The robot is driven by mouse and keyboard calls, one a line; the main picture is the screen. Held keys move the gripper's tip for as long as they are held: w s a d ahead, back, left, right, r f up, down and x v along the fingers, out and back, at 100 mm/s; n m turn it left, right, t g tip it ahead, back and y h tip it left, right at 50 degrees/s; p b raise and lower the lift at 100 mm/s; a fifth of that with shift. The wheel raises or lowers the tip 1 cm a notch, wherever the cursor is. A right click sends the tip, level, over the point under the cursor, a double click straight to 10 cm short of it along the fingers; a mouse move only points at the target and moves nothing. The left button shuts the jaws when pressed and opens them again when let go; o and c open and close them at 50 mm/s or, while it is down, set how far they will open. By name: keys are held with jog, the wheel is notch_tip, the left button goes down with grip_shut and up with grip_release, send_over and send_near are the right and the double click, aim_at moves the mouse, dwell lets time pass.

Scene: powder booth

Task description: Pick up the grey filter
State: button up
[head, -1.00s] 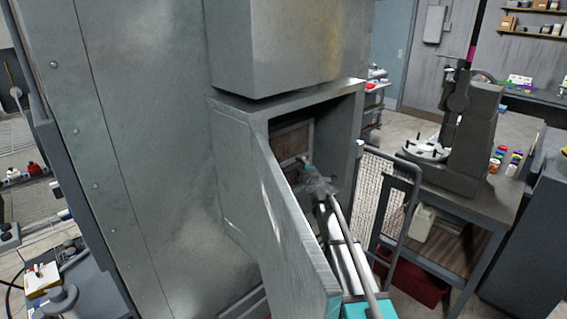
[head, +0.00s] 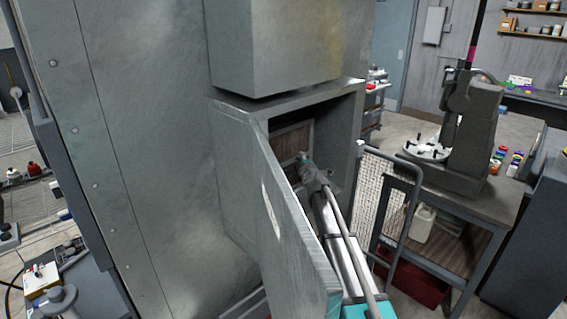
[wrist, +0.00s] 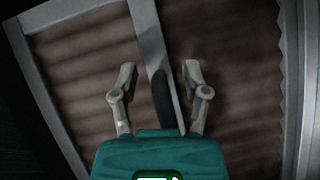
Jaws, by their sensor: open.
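The grey filter (head: 291,138) sits inside the open cabinet in the head view, a grey frame around brown pleated material. In the wrist view the filter (wrist: 80,50) fills most of the picture, tilted, with a grey bar across it and a dark handle (wrist: 160,95) on the bar. My gripper (wrist: 159,73) is open and empty, one finger on each side of the bar and handle. In the head view my gripper (head: 304,160) is in the cabinet opening in front of the filter. Whether the fingers touch the filter cannot be told.
The cabinet door (head: 285,225) stands open to the left of my arm. The cabinet's right wall (head: 345,140) bounds the opening. A railing (head: 408,215) and a workbench (head: 455,190) stand to the right.

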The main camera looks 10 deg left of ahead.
dwell(0.3)
grip_shut()
dwell(0.3)
